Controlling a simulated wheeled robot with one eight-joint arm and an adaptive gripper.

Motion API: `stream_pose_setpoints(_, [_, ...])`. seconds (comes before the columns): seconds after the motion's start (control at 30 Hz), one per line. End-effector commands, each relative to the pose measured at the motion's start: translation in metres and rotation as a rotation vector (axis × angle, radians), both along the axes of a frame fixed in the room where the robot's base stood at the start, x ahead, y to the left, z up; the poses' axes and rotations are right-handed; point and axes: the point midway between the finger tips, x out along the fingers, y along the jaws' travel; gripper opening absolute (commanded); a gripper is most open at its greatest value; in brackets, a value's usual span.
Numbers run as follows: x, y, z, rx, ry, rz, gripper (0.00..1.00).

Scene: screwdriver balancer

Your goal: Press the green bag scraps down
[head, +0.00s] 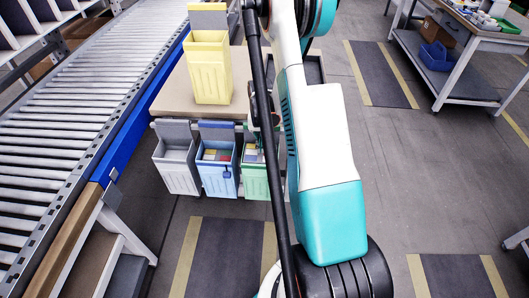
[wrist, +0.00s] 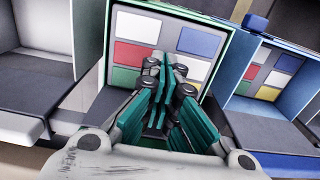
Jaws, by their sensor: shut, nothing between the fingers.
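The green bin (head: 256,181) hangs at the right end of the row on the table's front, partly behind my arm in the head view. In the wrist view the green-rimmed bin (wrist: 226,42) fills the middle, with white, blue, red and green scrap-like patches (wrist: 134,56) inside. My gripper (wrist: 172,72) is shut and empty, with its teal fingers pointing into the bin's opening. The fingers cover the middle of the patches. I cannot tell whether the fingertips touch them. In the head view my arm mostly hides the gripper.
A blue bin (head: 217,181) with coloured pieces and a grey bin (head: 176,171) hang beside the green one. A yellow bin (head: 208,72) stands on the table (head: 172,98). A roller conveyor (head: 70,130) runs along the left.

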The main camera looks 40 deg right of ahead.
Motion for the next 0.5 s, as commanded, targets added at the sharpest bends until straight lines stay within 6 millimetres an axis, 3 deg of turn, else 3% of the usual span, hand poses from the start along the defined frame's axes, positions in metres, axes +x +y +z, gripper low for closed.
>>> stream_pose_setpoints(0.5, [-0.0002, 0.0001, -0.0045, 0.0, 0.0, 0.0, 0.0])
